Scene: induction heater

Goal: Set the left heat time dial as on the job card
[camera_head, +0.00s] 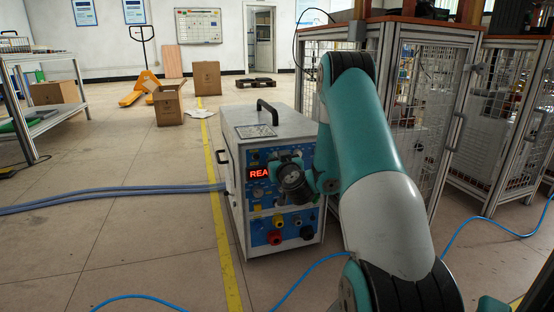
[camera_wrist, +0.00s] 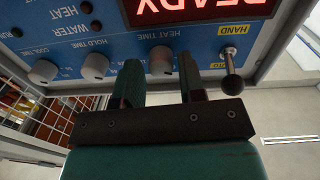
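The heater (camera_head: 282,141) is a white box with a blue front panel and a lit red display. The panel appears upside down in the wrist view (camera_wrist: 108,35). The white knob under the HEAT TIME label, the heat time dial (camera_wrist: 160,59), shows between my gripper's fingers. My gripper (camera_wrist: 158,70) is open, with a visible gap between each finger and the knob; contact is not visible. The dial's pointer setting is too small to read. A pale sheet or plate (camera_head: 256,131) lies on the heater's top, its text unreadable; I cannot tell whether it is the job card.
The HOLD TIME knob (camera_wrist: 95,66) and another white knob (camera_wrist: 43,72) are left of the fingers in the wrist view. A HAND/AUTO toggle switch (camera_wrist: 232,80) is close to their right. Wire-mesh cabinets (camera_head: 430,105) stand right of the heater. Blue hoses (camera_head: 110,195) cross the floor.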

